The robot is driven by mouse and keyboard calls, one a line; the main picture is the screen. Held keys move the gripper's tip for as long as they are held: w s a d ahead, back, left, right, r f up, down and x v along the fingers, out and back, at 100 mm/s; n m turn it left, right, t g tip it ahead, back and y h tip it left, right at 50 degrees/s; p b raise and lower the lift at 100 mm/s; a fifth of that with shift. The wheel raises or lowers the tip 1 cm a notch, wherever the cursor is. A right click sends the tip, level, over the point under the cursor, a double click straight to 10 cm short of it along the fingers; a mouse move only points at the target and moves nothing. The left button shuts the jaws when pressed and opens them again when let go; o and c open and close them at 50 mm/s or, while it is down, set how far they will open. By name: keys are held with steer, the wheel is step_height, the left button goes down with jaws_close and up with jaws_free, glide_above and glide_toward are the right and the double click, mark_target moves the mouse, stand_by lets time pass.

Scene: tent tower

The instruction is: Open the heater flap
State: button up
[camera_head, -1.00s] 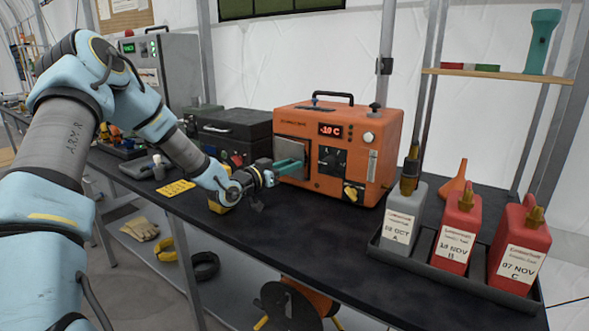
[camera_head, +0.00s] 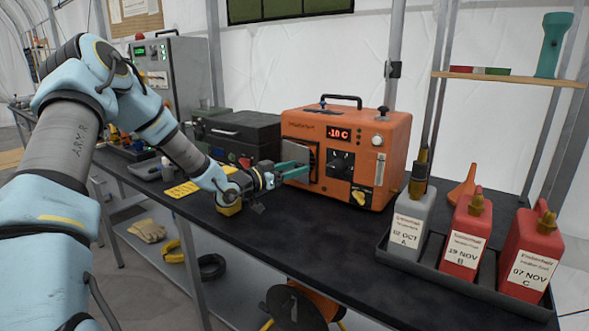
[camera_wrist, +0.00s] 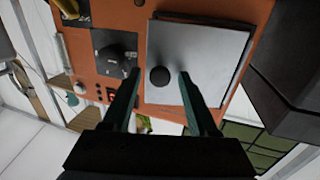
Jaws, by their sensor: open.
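The orange heater (camera_head: 345,160) stands on the black table, its display reading -10 C. In the wrist view the flap (camera_wrist: 205,65) fills the middle and bears a round black knob (camera_wrist: 160,76). My gripper (camera_head: 308,170) is at the flap, its teal fingers pointing right. In the wrist view my gripper (camera_wrist: 159,73) is open, with one finger on each side of the knob and visible space between. Finger contact cannot be told.
A black dial (camera_wrist: 117,55) is beside the flap. A black case (camera_head: 240,132) stands left of the heater. A tray (camera_head: 450,268) with fuel canisters stands at the front right. The table between heater and front edge is mostly clear.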

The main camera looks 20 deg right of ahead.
steer(key=b+v, duration=0.2)
steer(key=v, duration=0.8)
steer(key=shift+a+b, duration=0.3)
steer(key=shift+a, duration=0.1)
steer(key=shift+s, duration=0.1)
steer(key=shift+c, duration=0.2)
